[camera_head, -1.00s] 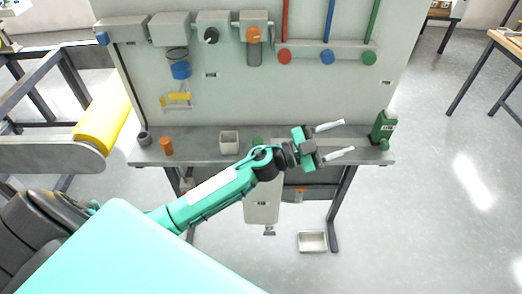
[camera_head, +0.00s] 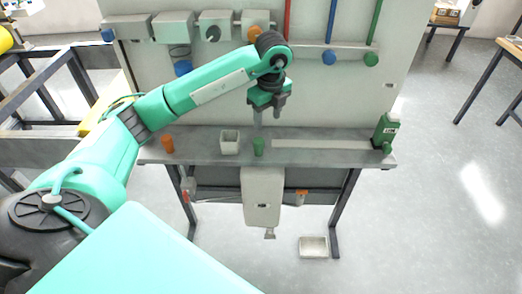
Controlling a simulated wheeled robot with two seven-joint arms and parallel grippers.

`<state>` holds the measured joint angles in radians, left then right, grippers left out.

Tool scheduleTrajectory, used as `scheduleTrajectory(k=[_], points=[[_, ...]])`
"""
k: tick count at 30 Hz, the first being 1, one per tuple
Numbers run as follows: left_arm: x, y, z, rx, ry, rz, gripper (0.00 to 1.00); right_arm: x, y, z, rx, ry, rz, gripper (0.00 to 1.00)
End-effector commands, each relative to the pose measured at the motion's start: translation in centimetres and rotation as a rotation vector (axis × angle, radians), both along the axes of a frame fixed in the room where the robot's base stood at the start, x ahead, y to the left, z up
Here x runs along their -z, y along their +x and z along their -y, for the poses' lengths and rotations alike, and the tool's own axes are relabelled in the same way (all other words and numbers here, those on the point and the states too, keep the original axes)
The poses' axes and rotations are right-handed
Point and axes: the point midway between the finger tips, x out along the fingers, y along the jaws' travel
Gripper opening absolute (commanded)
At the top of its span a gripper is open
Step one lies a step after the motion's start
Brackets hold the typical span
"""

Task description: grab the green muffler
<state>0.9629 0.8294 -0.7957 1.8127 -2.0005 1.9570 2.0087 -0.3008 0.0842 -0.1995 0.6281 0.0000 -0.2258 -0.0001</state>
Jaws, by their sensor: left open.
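A small green cylinder (camera_head: 259,146), which I take to be the green muffler, stands on the grey bench shelf (camera_head: 215,152), just right of a white square cup. My left gripper (camera_head: 267,118) points down in front of the panel, above the green cylinder and slightly to its right. Its fingers are apart, with nothing seen between them. The fingers do not appear to touch the cylinder. My right gripper is not in view.
The white cup (camera_head: 230,142) and an orange cylinder (camera_head: 167,144) stand to the left on the shelf. A green container (camera_head: 384,130) stands at its right end. The upright panel (camera_head: 340,95) closes off the back. A tray (camera_head: 313,247) lies on the floor.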

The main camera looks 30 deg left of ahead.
Motion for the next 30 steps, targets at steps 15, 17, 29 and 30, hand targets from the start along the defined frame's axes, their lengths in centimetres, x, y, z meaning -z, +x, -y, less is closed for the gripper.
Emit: scheduleTrajectory(k=[15, 17, 29, 30], points=[[5.1, 0.0, -2.6, -0.060, 0.070, -0.007, 0.52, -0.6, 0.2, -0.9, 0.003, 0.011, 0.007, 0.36], [6.1, 0.1, -2.7, -0.060, 0.069, -0.007, 0.52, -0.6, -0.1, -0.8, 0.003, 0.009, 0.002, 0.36], [9.7, 0.7, -3.4, -0.059, 0.068, -0.008, 0.52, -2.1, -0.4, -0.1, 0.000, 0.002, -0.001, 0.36], [10.3, 0.8, -3.6, -0.059, 0.067, -0.006, 0.52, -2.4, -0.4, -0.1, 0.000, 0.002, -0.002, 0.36]])
